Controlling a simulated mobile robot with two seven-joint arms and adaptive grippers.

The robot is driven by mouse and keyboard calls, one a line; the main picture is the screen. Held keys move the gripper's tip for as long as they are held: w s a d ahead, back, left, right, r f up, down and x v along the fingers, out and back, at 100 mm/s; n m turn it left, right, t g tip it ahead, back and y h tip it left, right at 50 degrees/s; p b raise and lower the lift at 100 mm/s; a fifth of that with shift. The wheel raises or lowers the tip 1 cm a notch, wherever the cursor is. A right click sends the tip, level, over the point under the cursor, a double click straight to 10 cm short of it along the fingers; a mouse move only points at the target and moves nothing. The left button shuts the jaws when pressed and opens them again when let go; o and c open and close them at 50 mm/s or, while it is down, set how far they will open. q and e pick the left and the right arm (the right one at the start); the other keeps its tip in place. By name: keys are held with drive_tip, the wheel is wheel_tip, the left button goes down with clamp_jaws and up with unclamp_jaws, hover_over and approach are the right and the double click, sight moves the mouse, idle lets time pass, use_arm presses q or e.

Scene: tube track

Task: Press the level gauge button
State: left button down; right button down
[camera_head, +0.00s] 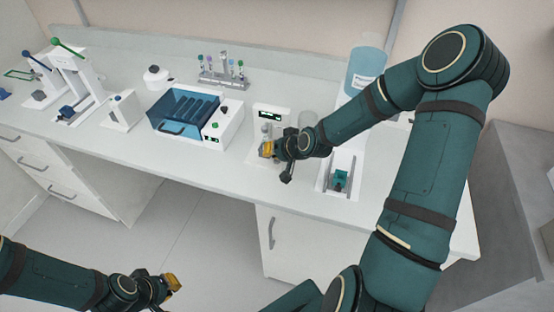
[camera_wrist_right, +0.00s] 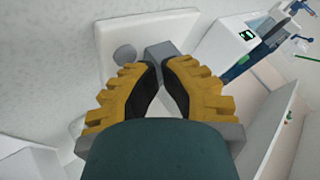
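A white device with a small dark green-lit display (camera_head: 270,113) stands at the middle of the bench; it may be the level gauge. My right gripper (camera_head: 266,149) is just in front of it, low over its white base, and hides part of it. In the right wrist view the yellow fingers (camera_wrist_right: 159,68) have their tips nearly together, with nothing seen held. A grey block (camera_wrist_right: 163,50) and a round grey disc (camera_wrist_right: 124,54) on a white plate lie beyond the tips. I cannot make out the button or any contact. My left gripper (camera_head: 172,284) hangs low, away from the bench.
A blue-lidded box (camera_head: 186,112) with a control panel stands left of the device. A white unit with a green part (camera_head: 340,180) is at right, and a blue bottle (camera_head: 366,70) behind. A rack (camera_head: 222,80) stands at the back. The front bench strip is clear.

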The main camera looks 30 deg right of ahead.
sight(273, 162)
drive_tip(key=shift+f+b, duration=0.3)
drive_tip(key=shift+f, duration=0.15)
idle(0.3)
drive_tip(key=shift+s+a+f, duration=0.1)
drive_tip(key=shift+s+f, duration=0.2)
drive_tip(key=shift+f, duration=0.1)
drive_tip(key=shift+r, duration=0.1)
idle(0.3)
drive_tip(key=shift+w+r+p, duration=0.1)
drive_tip(key=shift+r+p, duration=0.3)
drive_tip(key=shift+r, duration=0.45)
drive_tip(key=shift+w+r, duration=0.1)
drive_tip(key=shift+w, duration=0.05)
wheel_tip(273, 162, up, 5)
drive_tip(key=p, duration=0.4)
